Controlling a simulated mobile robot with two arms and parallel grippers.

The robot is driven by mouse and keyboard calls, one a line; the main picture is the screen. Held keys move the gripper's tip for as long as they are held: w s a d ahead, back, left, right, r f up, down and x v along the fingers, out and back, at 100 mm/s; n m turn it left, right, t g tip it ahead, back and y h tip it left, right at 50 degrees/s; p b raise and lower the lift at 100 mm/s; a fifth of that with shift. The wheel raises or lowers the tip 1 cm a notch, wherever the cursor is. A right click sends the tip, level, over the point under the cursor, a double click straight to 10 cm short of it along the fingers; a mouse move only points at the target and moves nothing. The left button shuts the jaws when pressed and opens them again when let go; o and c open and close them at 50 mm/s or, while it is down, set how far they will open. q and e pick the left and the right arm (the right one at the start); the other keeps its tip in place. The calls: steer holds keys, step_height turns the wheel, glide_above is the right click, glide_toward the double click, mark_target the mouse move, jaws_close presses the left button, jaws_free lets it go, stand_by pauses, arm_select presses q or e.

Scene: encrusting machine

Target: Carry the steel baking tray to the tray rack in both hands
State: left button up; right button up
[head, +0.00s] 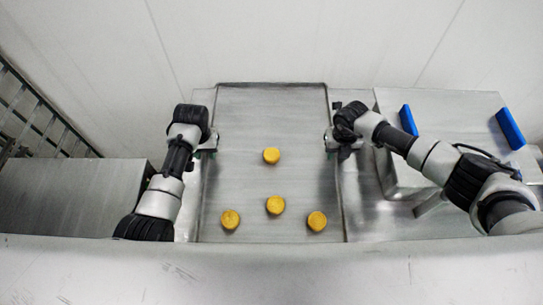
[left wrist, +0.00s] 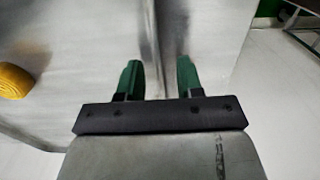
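The steel baking tray (head: 237,180) lies in the middle of the head view, with several round yellow pieces (head: 275,205) on it. My left gripper (head: 209,146) is at the tray's left edge. In the left wrist view its green fingers (left wrist: 158,80) stand apart, with the tray's rim (left wrist: 155,45) running between them. I see no clear contact. My right gripper (head: 332,143) is at the tray's right edge, opposite the left one; its fingers are too small and hidden to judge. A ladder-like metal frame, likely the tray rack (head: 40,118), shows at the far left.
A steel surface (head: 70,195) lies left of the tray, in front of the frame. At right a steel machine top (head: 450,112) carries two blue blocks (head: 408,120) (head: 510,128). A pale wall (head: 280,40) stands behind. A light ledge (head: 270,270) crosses the front.

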arm_select(q)
steer(key=shift+f, duration=0.2)
arm_select(e)
steer(key=shift+f, duration=0.2)
arm_select(q)
jaws_close()
arm_select(e)
jaws_close()
arm_select(q)
steer(key=shift+r, duration=0.1)
arm_select(e)
steer(key=shift+r, duration=0.1)
stand_by(0.8)
